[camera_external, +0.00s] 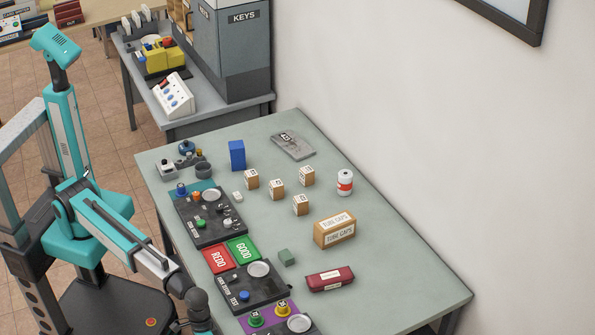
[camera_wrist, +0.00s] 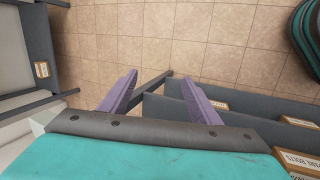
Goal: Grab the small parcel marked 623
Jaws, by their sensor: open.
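Several small tan parcels with white labels stand on the green table: one at the left (camera_external: 251,179), one in the middle (camera_external: 276,190), one at the back right (camera_external: 306,176) and one at the front (camera_external: 300,205). Their label numbers are too small to read, so I cannot tell which is 623. My gripper (camera_wrist: 160,92) shows in the wrist view with its two purple fingers apart and nothing between them. It points over floor tiles, away from the parcels. In the external view the fingers cannot be made out.
Around the parcels on the table (camera_external: 400,270) are a blue box (camera_external: 237,155), a white-red can (camera_external: 345,182), a tube caps box (camera_external: 334,228), a red case (camera_external: 330,279) and a grey packet (camera_external: 292,146). Dark trays (camera_external: 215,235) line the near edge. A wall stands behind.

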